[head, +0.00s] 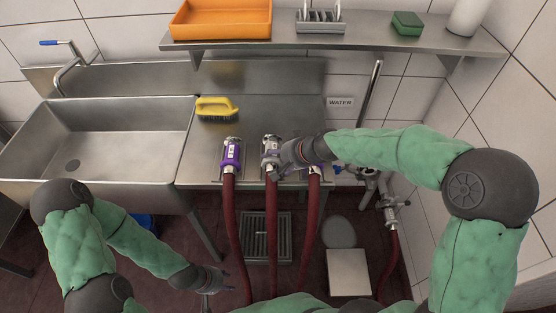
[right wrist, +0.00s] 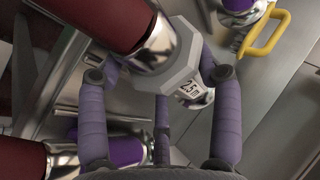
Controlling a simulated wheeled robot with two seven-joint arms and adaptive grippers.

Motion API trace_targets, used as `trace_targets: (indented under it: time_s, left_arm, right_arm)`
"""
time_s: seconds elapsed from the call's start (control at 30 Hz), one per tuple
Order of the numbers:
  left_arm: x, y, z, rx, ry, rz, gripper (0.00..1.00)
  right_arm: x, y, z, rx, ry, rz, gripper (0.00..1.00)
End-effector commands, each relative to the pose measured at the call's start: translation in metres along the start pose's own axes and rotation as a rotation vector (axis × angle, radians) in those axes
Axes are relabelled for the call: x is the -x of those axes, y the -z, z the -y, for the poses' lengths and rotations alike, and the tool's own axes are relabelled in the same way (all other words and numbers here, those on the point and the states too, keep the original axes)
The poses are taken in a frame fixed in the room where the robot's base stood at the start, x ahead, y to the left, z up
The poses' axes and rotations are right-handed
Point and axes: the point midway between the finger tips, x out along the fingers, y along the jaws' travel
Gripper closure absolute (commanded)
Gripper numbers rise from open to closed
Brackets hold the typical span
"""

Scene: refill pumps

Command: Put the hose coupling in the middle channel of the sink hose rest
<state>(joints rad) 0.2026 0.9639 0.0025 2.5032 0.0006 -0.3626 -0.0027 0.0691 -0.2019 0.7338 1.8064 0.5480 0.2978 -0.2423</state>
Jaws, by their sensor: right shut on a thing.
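The hose coupling (head: 270,150) is silver with a hex collar, on a dark red hose, and sits in line between two purple-banded couplings at the front of the steel counter. My right gripper (head: 283,153) reaches it from the right and is shut on it. In the right wrist view the fingers (right wrist: 160,100) close around the hex collar (right wrist: 178,65), which has a white label. The hose rest is mostly hidden under the couplings, so I cannot tell if the held coupling is seated in its middle channel. My left gripper (head: 213,281) hangs low over the floor, away from the counter; its fingers are too small to judge.
A left purple-banded coupling (head: 231,154) and a right one (head: 317,166), partly behind my right gripper, flank the held coupling closely. A yellow brush (head: 217,107) lies behind them. The sink basin (head: 95,145) is to the left. A shelf (head: 380,42) runs above, and a wall pipe (head: 371,95) stands right.

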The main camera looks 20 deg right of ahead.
Motion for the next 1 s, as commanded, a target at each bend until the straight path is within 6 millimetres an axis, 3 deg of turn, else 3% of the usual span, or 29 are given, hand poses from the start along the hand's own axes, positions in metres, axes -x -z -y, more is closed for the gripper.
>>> trace_targets:
  time_s: [0.47, 0.5, 0.57, 0.6, 1.0]
  left_arm:
    - [-0.0032, 0.0002, 0.0012, 0.0, 0.0, 0.0, 0.6]
    - [-0.0032, 0.0002, 0.0012, 0.0, 0.0, 0.0, 0.6]
    - [-0.0032, 0.0002, 0.0012, 0.0, 0.0, 0.0, 0.6]
    - [-0.0033, 0.0002, 0.0012, 0.0, 0.0, 0.0, 0.6]
    - [-0.003, 0.0001, 0.0011, 0.0, 0.0, 0.0, 0.6]
  right_arm:
    - [-0.0063, -0.0057, -0.0058, 0.0, -0.007, 0.009, 0.91]
    - [-0.0066, -0.0062, -0.0061, 0.0, -0.007, 0.01, 0.29]
    - [-0.0069, -0.0067, -0.0064, -0.001, -0.008, 0.011, 0.12]
    - [-0.007, -0.007, -0.0065, -0.001, -0.008, 0.012, 0.07]
    - [-0.0048, -0.0043, -0.005, 0.0, -0.005, 0.007, 0.07]
